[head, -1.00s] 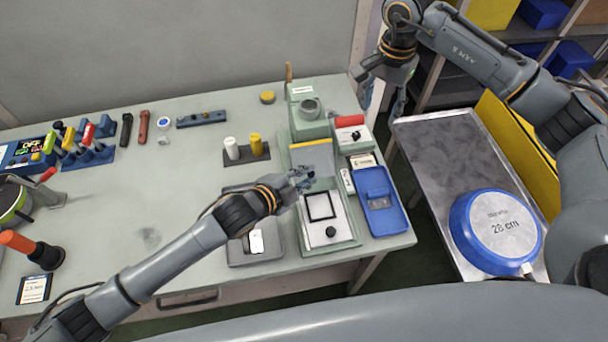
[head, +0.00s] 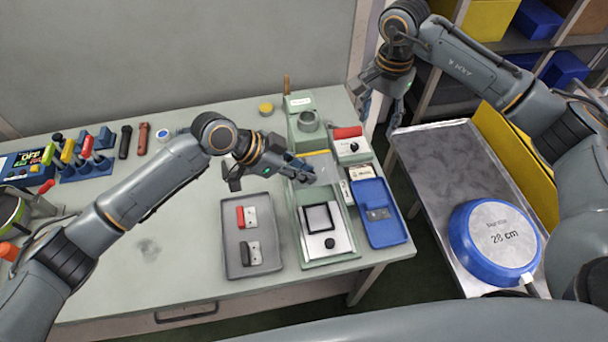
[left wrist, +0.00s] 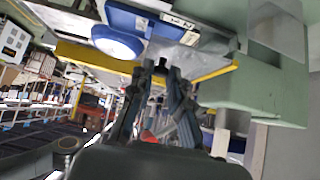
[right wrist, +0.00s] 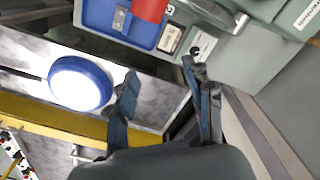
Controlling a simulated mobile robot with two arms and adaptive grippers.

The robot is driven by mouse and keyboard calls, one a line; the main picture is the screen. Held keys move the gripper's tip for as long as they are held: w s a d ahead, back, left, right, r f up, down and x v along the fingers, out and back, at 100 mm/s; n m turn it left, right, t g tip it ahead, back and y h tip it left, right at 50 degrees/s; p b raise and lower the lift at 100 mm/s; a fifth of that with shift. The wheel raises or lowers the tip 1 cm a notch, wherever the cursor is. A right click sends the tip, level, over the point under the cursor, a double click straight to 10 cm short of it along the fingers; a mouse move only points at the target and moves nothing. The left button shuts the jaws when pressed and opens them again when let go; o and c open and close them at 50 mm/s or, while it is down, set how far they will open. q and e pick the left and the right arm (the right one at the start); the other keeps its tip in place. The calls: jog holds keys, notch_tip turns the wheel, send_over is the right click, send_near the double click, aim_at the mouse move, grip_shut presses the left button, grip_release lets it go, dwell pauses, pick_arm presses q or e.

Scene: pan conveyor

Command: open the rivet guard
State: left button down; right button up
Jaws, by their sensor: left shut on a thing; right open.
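The rivet guard (head: 326,171) is a clear panel with a yellow edge on the pale green riveting station (head: 335,258). The exact grip is hard to see, and the hand covers part of the panel. I cannot tell how far the guard is tilted. My right gripper (head: 391,120) is open and empty, raised right of the station; its spread fingers (right wrist: 165,80) show in the right wrist view.
A grey tray (head: 234,262) with red-handled and black-handled pieces lies left of the station. A blue tray (head: 394,233) and a red-topped switch box (head: 350,152) stand right of it. A blue pan (head: 463,245) rests on the metal side table (head: 428,160). The table's left middle is clear.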

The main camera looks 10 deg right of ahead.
pick_arm(q)
jog(key=shift+w+r+n+g, duration=0.3)
jog(key=shift+r+n+g, duration=0.1)
jog(key=shift+r+g, duration=0.1)
dwell(0.3)
jog(key=c, duration=1.3)
grip_release()
jog(key=v, duration=1.2)
jog(key=shift+w, duration=0.15)
